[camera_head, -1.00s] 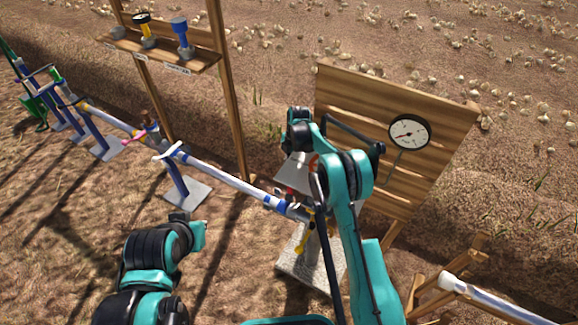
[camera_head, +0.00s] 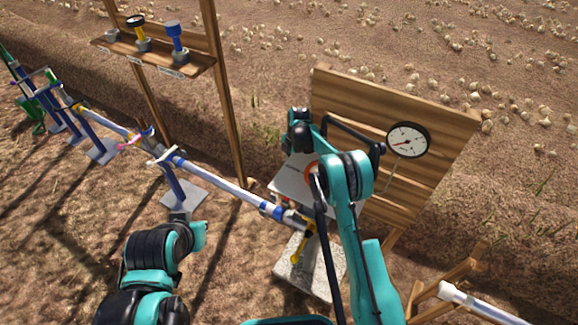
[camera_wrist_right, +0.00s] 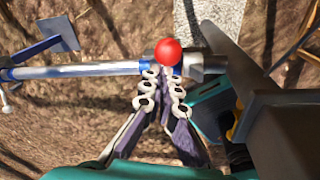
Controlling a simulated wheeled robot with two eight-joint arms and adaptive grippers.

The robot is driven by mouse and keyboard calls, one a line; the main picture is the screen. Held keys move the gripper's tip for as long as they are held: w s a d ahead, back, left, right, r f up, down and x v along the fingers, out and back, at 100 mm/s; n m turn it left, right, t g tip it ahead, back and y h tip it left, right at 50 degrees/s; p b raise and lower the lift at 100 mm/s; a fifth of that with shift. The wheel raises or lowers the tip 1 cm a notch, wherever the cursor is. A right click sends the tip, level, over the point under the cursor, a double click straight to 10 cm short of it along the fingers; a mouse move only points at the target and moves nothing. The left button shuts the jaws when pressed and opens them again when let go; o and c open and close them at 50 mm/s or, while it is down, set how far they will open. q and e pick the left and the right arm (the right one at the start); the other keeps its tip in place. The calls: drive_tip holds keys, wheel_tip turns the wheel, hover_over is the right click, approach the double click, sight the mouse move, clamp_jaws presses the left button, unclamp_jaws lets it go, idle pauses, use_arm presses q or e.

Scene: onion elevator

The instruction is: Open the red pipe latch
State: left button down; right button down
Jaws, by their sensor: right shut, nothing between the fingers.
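A red ball-shaped knob (camera_wrist_right: 168,52), apparently the end of the red pipe latch, shows in the right wrist view in front of the pipe's end fitting. The pipe (camera_wrist_right: 85,70) runs in from the left there; it also shows in the head view (camera_head: 230,189). My right gripper (camera_wrist_right: 164,78) is shut and empty, with its fingertips just below the knob in the picture. I cannot tell whether they touch it. In the head view my right arm hides the gripper and much of the latch area. My left arm shows at lower left, but its gripper cannot be made out.
A wooden board (camera_head: 440,115) with a pressure gauge (camera_head: 408,139) stands behind my right arm. A concrete slab (camera_head: 317,270) lies under the pipe end. A shelf (camera_head: 160,54) stands at upper left. Another pipe on a wooden stand (camera_head: 478,303) is at lower right.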

wheel_tip(320, 180, up, 10)
idle(0.5)
drive_tip(key=shift+f, duration=0.1)
idle(0.4)
